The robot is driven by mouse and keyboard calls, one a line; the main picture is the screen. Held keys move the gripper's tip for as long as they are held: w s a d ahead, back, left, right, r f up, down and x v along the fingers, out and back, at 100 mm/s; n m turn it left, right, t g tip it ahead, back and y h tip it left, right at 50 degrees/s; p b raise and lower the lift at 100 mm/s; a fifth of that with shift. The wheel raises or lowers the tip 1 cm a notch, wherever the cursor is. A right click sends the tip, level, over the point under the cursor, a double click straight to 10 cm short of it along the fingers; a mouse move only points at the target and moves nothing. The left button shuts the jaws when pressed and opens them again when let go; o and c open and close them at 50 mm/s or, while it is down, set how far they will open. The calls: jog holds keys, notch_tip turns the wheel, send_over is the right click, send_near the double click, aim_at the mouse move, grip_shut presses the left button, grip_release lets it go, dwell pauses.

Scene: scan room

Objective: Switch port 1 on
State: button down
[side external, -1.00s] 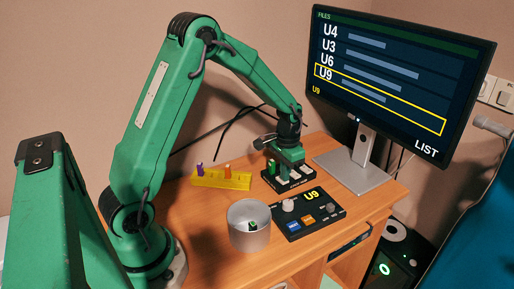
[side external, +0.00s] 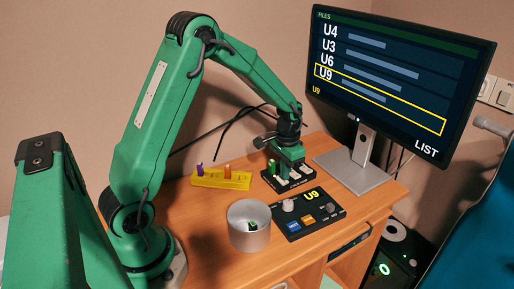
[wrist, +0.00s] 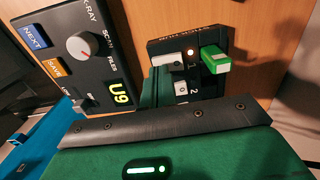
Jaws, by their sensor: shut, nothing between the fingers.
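The black port hub (side external: 290,183) stands on the desk below the monitor. In the wrist view the hub (wrist: 160,45) shows a white switch (wrist: 167,59) in the top row, with a small glowing orange-white light (wrist: 190,52) beside it. A green stick (wrist: 215,60) is plugged into that row. A second switch (wrist: 181,89) sits in the row marked 2. The remaining rows are hidden by my gripper's body. My gripper (side external: 290,160) is shut and empty, pointing down just over the hub. Whether it touches a switch cannot be told.
A control panel (side external: 311,224) reading U9 lies in front of the hub. A metal cup (side external: 249,236) holding a small green item stands left of it. A yellow rack (side external: 222,180) with sticks is at the back left. The monitor (side external: 400,80) shows a file list with U9 boxed.

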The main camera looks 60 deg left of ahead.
aim_at(284, 183)
notch_tip(284, 183, up, 6)
jog(key=shift+f, duration=0.1)
dwell(0.8)
dwell(0.3)
jog(key=s+d+r+t, duration=0.3)
jog(key=s+d+r, duration=0.2)
jog(key=s+r, duration=0.5)
jog(key=s+d+r+t, duration=0.2)
jog(key=s+d+r, duration=0.1)
jog(key=s, duration=0.8)
jog(key=shift+d+r+t, duration=0.2)
jog(key=shift+r+t, duration=0.1)
jog(key=shift+r, duration=0.2)
